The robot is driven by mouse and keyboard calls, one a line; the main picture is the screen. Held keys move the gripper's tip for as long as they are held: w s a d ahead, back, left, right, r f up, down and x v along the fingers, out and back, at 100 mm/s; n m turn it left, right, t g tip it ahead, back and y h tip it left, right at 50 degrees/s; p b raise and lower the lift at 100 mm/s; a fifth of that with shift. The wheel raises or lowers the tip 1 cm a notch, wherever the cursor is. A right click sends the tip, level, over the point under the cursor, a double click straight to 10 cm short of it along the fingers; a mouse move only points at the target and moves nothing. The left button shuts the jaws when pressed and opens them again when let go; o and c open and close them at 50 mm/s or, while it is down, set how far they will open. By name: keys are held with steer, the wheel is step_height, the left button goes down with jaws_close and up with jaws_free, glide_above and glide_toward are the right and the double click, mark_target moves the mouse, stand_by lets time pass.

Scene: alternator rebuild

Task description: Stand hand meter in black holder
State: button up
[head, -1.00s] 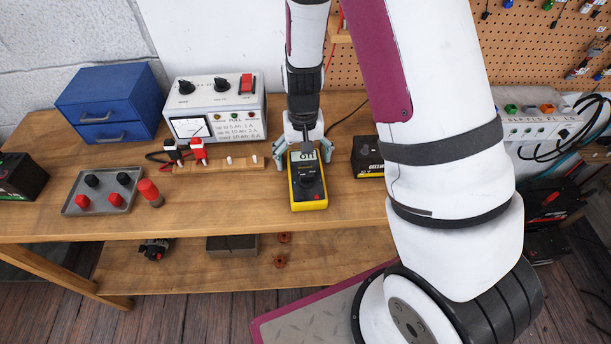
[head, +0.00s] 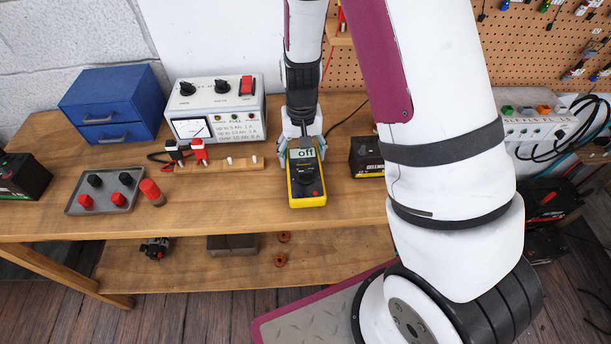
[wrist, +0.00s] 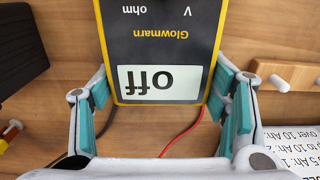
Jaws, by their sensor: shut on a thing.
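The hand meter (head: 307,185) is yellow-edged with a dark face, a dial and a display reading "off". It is on or just above the middle of the bench; I cannot tell if it touches the wood. My gripper (head: 302,155) is shut on its display end, one finger on each side. In the wrist view the meter (wrist: 165,45) appears upside down between the teal pads of my gripper (wrist: 168,90). I cannot identify the black holder with certainty in either view.
A black labelled box (head: 367,157) stands just right of the meter. A wooden strip with pegs (head: 220,165), a grey tester (head: 216,108) and a tray of red and black caps (head: 104,190) are to the left. The bench front (head: 235,210) is clear.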

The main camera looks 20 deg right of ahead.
steer(key=shift+r+p, duration=1.4)
steer(key=shift+r, duration=1.75)
steer(key=shift+d, duration=0.1)
